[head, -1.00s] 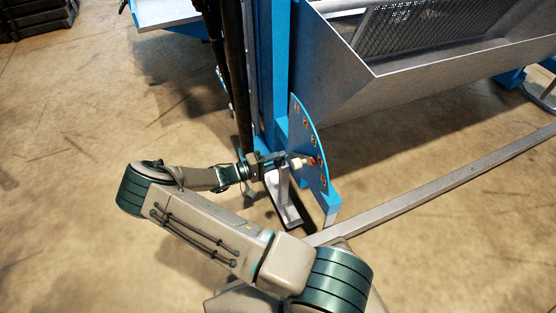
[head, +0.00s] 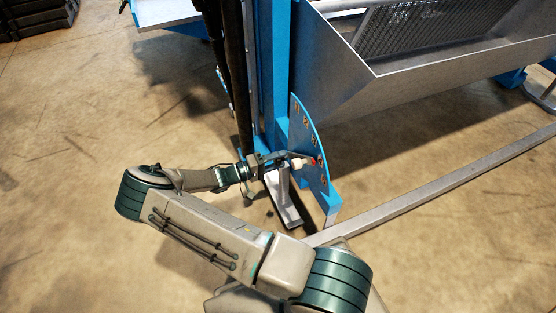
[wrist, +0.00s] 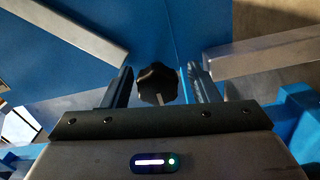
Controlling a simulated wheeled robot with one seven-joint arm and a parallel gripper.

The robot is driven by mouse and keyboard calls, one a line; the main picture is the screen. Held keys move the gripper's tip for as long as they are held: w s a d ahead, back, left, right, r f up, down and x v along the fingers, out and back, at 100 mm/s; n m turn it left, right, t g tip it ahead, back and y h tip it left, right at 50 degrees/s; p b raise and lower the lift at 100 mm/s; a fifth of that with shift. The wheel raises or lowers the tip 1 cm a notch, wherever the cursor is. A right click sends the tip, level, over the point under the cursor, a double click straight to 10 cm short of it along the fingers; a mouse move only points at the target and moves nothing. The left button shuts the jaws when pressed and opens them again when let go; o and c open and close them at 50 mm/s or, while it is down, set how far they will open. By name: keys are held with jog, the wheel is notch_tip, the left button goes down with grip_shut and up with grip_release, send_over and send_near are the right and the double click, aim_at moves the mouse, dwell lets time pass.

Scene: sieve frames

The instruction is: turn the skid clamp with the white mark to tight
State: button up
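The skid clamp is a black lobed knob (wrist: 157,82) in the wrist view, against a blue surface. A small white mark shows at its lower edge, toward my gripper. My gripper (wrist: 160,88) is open, with one dark finger on each side of the knob and narrow gaps beside it. I cannot tell how deep the knob sits between the fingers. In the head view my gripper (head: 270,159) is at the blue post, above a grey skid foot (head: 286,205). The knob cannot be made out there.
A blue plate with a row of holes (head: 314,140) stands just right of my gripper, with a pale handle (head: 298,163) and a red piece at it. A black post (head: 236,90) is close on the left. A grey floor rail (head: 430,190) runs to the right.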

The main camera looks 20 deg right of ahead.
jog(key=shift+s+r, duration=0.1)
jog(key=shift+r, duration=0.1)
jog(key=n, duration=0.3)
jog(key=shift+d+r, duration=0.1)
jog(key=n, duration=0.6)
jog(key=shift+n, duration=0.3)
jog(key=n, duration=1)
jog(key=a+p, duration=0.4)
jog(key=a, duration=1)
jog(key=s+d+r+m+g+y+p, duration=0.1)
jog(key=r+p, duration=0.5)
jog(key=r, duration=0.8)
jog(key=s+d+r+m+g+y+p, duration=0.2)
jog(key=r+m+y+p, duration=0.4)
jog(key=r, duration=0.9)
jog(key=shift+s+d+m+g+y, duration=0.3)
jog(key=shift+s+g+y, duration=0.2)
jog(key=shift+s+y, duration=0.3)
jog(key=shift+s, duration=0.1)
